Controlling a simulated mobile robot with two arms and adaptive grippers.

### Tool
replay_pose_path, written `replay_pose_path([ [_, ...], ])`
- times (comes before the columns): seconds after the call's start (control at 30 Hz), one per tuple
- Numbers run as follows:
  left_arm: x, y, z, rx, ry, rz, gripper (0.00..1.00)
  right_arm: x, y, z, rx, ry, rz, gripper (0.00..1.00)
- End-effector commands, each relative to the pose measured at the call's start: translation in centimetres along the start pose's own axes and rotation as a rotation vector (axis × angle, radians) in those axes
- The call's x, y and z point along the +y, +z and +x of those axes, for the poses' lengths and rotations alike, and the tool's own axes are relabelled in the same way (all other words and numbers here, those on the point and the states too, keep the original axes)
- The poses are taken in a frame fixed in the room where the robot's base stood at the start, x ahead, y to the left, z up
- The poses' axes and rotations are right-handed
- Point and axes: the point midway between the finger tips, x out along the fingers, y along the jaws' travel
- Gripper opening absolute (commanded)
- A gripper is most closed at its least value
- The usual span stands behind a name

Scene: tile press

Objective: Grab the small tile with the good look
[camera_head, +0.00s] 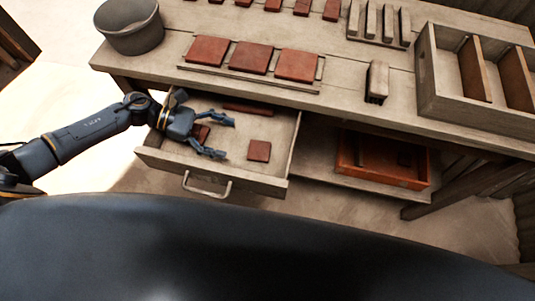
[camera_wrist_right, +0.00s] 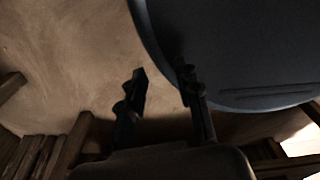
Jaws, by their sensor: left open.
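In the head view, a small red-brown tile (camera_head: 259,151) lies in the open drawer (camera_head: 165,157), right of my left gripper (camera_head: 227,138). My left gripper is open over the drawer, its fingers pointing right, apart from that tile. Another small red tile (camera_head: 201,133) lies by the gripper, partly hidden by it. A dark red piece (camera_head: 248,108) lies at the back of the drawer, partly shaded. I cannot tell surface marks on the tiles. My right gripper (camera_wrist_right: 162,72) shows in the right wrist view, fingers apart with nothing between them, over the floor beside my dark base.
Three larger red tiles (camera_head: 249,58) lie on a board on the bench (camera_head: 345,75). Several small tiles (camera_head: 301,7) are at the back. A grey bucket (camera_head: 134,38), a block (camera_head: 377,80) and a divided wooden box (camera_head: 426,65) stand there. An orange tray (camera_head: 384,181) sits below.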

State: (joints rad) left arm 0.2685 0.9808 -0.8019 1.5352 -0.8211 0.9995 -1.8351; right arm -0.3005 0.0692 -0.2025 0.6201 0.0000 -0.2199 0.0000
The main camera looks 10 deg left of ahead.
Motion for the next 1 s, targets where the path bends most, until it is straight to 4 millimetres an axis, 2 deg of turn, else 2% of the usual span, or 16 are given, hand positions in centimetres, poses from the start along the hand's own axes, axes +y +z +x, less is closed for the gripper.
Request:
replay_pose_path([
  [0.07, 0.0, -0.5, 0.3, 0.0, 0.0, 0.0, 0.81, 0.1, 0.1, 0.5, 0.0, 0.002, -0.001, 0.33],
  [0.37, -0.2, 0.1, 3.2, -0.002, 0.0, 0.0, 0.81, 0.7, 0.0, -0.9, -0.001, 0.008, -0.003, 0.33],
  [0.53, -0.9, 0.8, 5.7, -0.003, -0.002, 0.0, 0.81, 0.8, -0.1, -2.3, -0.001, 0.009, -0.002, 0.33],
  [0.63, -0.8, 0.4, 7.0, -0.002, 0.0, 0.0, 0.81, 0.9, -0.1, -2.4, -0.001, 0.01, -0.002, 0.33],
  [0.93, -0.8, 0.2, 7.7, 0.0, 0.001, 0.001, 0.81, 1.2, -0.1, -2.4, -0.002, 0.014, -0.001, 0.33],
  [0.97, -0.8, 0.2, 7.7, 0.0, 0.001, 0.001, 0.79, 1.2, -0.1, -2.4, -0.002, 0.014, -0.001, 0.33],
  [1.0, -0.8, 0.2, 7.7, 0.0, 0.001, 0.0, 0.71, 1.2, -0.1, -2.4, -0.002, 0.014, -0.001, 0.33],
])
